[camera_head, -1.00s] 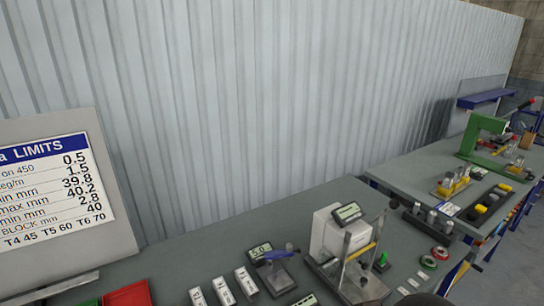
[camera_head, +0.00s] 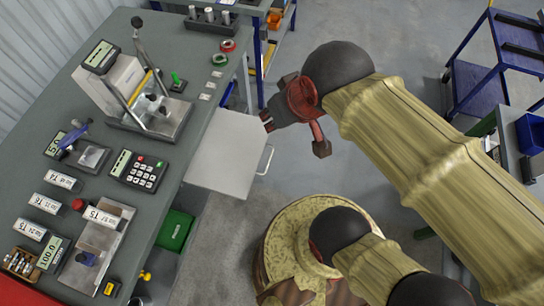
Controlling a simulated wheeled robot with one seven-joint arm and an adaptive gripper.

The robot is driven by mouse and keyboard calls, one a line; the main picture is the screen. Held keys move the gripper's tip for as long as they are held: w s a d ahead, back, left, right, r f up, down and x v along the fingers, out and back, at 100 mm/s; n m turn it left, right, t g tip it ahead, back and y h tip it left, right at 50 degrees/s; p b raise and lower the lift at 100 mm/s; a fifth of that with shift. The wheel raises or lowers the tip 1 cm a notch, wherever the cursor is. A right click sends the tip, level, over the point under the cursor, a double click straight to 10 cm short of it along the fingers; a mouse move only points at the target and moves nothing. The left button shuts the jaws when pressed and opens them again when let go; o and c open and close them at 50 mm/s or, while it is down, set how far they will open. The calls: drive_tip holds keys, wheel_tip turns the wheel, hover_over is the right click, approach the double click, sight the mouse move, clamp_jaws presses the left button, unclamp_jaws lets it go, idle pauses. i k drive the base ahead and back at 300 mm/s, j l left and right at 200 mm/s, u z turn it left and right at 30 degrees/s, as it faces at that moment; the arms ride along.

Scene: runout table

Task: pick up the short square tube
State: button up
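I cannot make out a short square tube for certain in the head view. My arm reaches in from the right, and my gripper (camera_head: 267,123) is beyond the right edge of the grey bench (camera_head: 196,112), over a pale flat panel. Its fingers are small and partly dark here, so I cannot tell whether they are open or shut. No held thing shows at its tip.
A pale panel (camera_head: 226,152) with a handle juts from the bench's right side. On the bench are a press-like fixture (camera_head: 135,90), a keypad (camera_head: 141,171), several white labelled blocks (camera_head: 62,180) and a metal fixture (camera_head: 97,243). A blue cart (camera_head: 480,90) stands at the upper right.

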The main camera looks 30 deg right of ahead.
sight(107, 219)
drive_tip(key=u, duration=1.75)
drive_tip(key=l+z, duration=0.35)
drive_tip(key=k+l+z, duration=0.1)
drive_tip(key=z, duration=0.25)
drive_tip(key=l, duration=0.1)
